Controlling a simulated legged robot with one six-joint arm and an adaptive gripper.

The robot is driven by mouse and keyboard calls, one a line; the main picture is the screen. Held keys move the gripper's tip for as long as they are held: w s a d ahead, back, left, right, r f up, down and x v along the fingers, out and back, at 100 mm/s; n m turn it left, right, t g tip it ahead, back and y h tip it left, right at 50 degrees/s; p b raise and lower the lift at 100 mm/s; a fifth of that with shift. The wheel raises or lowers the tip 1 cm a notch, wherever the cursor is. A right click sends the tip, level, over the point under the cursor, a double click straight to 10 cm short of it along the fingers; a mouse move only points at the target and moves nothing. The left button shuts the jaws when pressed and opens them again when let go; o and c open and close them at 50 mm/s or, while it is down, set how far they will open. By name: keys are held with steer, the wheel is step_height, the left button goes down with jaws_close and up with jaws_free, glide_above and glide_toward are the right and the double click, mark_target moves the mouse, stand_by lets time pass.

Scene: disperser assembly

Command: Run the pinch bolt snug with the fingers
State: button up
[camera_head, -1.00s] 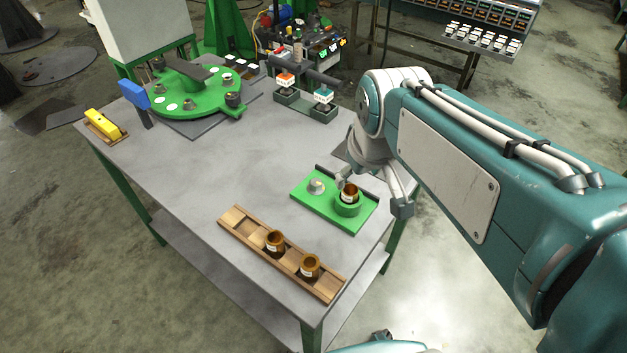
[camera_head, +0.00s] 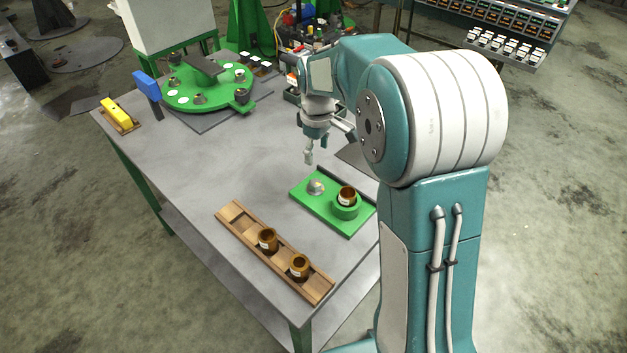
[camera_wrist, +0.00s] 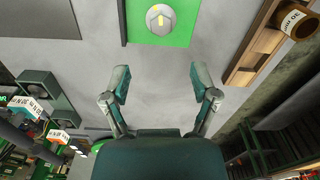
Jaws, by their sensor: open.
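A green plate (camera_head: 327,213) lies on the table with a grey round knob (camera_head: 316,187), which may be the pinch bolt. Beside the knob, a green ring (camera_head: 347,211) holds a brown jar (camera_head: 347,195) with a white label. In the wrist view the knob (camera_wrist: 161,19) shows a yellow mark, at the top centre. My gripper (camera_wrist: 160,84) is open and empty, its two fingers apart below the knob in that view. In the head view my gripper (camera_head: 309,154) hangs above the table behind the plate, apart from the knob.
A wooden rack (camera_head: 238,224) with two brown jars stands at the front. A green round fixture (camera_head: 205,97), a blue-topped post (camera_head: 147,86) and a yellow block (camera_head: 115,110) are at the back left. The middle of the table is clear.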

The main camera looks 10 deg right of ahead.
mark_target(315, 182)
step_height(315, 182, down, 11)
steer(key=shift+a+f, duration=0.1)
steer(key=shift+a, duration=0.05)
stand_by(0.4)
jaws_close()
